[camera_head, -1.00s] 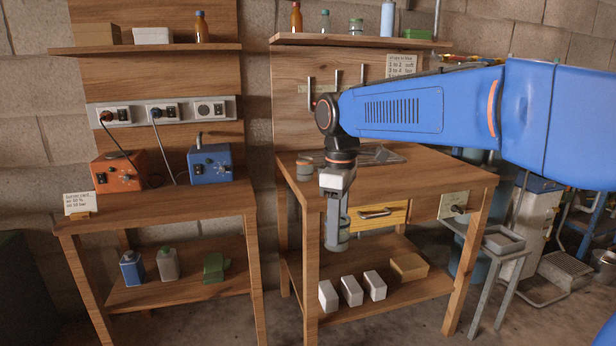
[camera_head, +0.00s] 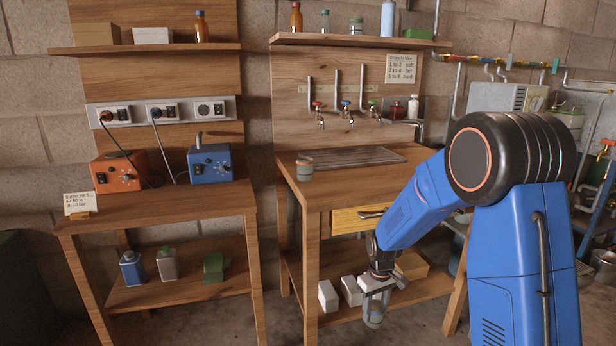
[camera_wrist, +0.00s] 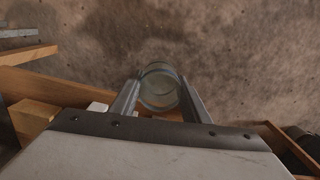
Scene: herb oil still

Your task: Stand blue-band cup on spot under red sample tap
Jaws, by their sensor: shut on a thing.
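My gripper (camera_head: 376,298) is shut on a clear glass cup (camera_head: 374,320), low in front of the bench. The red sample tap (camera_head: 319,115) is the leftmost of three taps on the bench's back board. Below the taps a grey ribbed drain plate (camera_head: 352,157) lies on the bench top. I cannot make out a separate marked spot under the red tap. Another small cup (camera_head: 304,168) with a reddish-brown band stands at the bench's left.
White boxes (camera_head: 328,296) sit on the bench's lower shelf behind my gripper. A shelf (camera_head: 360,41) with bottles hangs above the taps. The bench top's front is clear.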

